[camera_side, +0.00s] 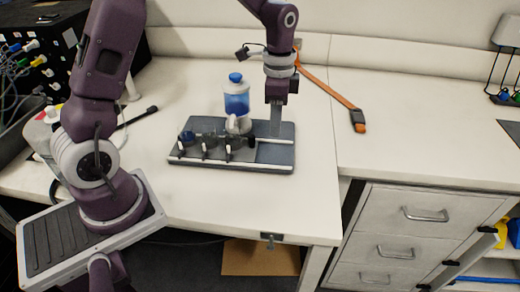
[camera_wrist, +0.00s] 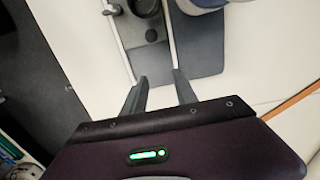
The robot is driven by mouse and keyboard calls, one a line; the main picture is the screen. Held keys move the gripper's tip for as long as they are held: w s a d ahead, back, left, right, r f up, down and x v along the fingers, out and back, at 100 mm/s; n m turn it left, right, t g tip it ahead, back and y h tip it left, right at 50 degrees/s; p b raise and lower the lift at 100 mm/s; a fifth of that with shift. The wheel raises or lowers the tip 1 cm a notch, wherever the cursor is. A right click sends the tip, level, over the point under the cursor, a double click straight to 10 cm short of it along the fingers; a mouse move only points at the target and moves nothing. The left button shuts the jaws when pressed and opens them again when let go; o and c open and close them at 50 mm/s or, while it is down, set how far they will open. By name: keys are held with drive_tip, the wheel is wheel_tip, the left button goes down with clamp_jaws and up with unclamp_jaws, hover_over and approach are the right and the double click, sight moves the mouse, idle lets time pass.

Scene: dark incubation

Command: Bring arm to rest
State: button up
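My gripper (camera_side: 275,134) points down over the right part of a dark grey tray (camera_side: 270,158) on the white bench. The wrist view shows its two fingers (camera_wrist: 160,82) spread apart with nothing between them. The tray edge (camera_wrist: 205,62) lies beyond the fingertips in that view. I cannot tell how far the fingertips are above the tray.
A blue-and-clear bottle with a blue cap (camera_side: 236,98) stands at the tray's back, left of my gripper. Dark holders (camera_side: 206,148) line the tray's front left. The bench right of the tray (camera_side: 318,165) is clear.

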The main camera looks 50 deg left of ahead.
drive_tip(key=s+d+r+n+t, duration=0.2)
drive_tip(key=s+r, duration=0.4)
drive_tip(key=r, duration=0.3)
drive_tip(key=s+d+r+n+t, duration=0.1)
drive_tip(key=s+r+n, duration=0.1)
drive_tip(key=s, duration=0.7)
drive_tip(key=s+d+r+n+t, duration=0.1)
drive_tip(key=s+r+n+t, duration=0.1)
drive_tip(key=s, duration=0.7)
drive_tip(key=r+n, duration=0.1)
drive_tip(key=n, duration=0.1)
drive_tip(key=shift+r+n+t, duration=0.15)
drive_tip(key=shift+n+t, duration=0.15)
